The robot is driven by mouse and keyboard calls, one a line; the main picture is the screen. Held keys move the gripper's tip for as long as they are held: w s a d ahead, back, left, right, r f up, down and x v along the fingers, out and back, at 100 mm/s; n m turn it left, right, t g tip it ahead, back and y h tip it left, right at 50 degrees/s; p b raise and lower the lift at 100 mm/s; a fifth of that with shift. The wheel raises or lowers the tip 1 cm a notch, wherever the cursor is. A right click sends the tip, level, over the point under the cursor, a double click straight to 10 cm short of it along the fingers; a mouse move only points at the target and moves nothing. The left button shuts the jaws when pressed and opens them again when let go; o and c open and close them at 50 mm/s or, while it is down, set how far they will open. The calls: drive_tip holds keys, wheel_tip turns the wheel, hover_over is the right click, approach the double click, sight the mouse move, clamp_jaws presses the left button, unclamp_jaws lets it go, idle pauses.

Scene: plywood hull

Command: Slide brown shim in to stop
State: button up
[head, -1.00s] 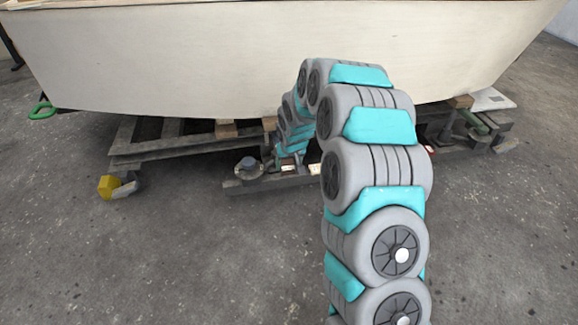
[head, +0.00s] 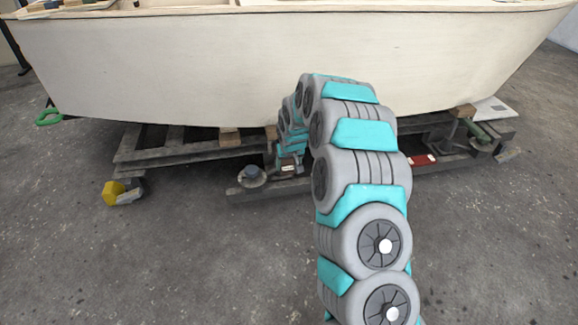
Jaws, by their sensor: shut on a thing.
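My gripper (head: 288,166) is at the far end of my arm, low under the near side of the hull (head: 220,70), beside a dark timber of the cradle (head: 195,153). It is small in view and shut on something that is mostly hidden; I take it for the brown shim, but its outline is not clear. A brown wooden block (head: 229,136) sits between the cradle and the hull, left of my gripper. Whether the held piece touches hull or timber cannot be told.
A round grey fitting (head: 250,173) stands on the low beam just left of my gripper. A red piece (head: 421,160) lies on the beam to the right. A yellow block (head: 113,192) and a green handle (head: 49,117) are at left. The front floor is clear.

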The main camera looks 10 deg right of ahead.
drive_tip(key=shift+w+p, duration=0.65)
drive_tip(key=shift+w, duration=2.05)
drive_tip(key=shift+w+f, duration=0.1)
drive_tip(key=shift+w, duration=2.7)
drive_tip(key=o, duration=1.6)
drive_tip(key=shift+c, duration=0.2)
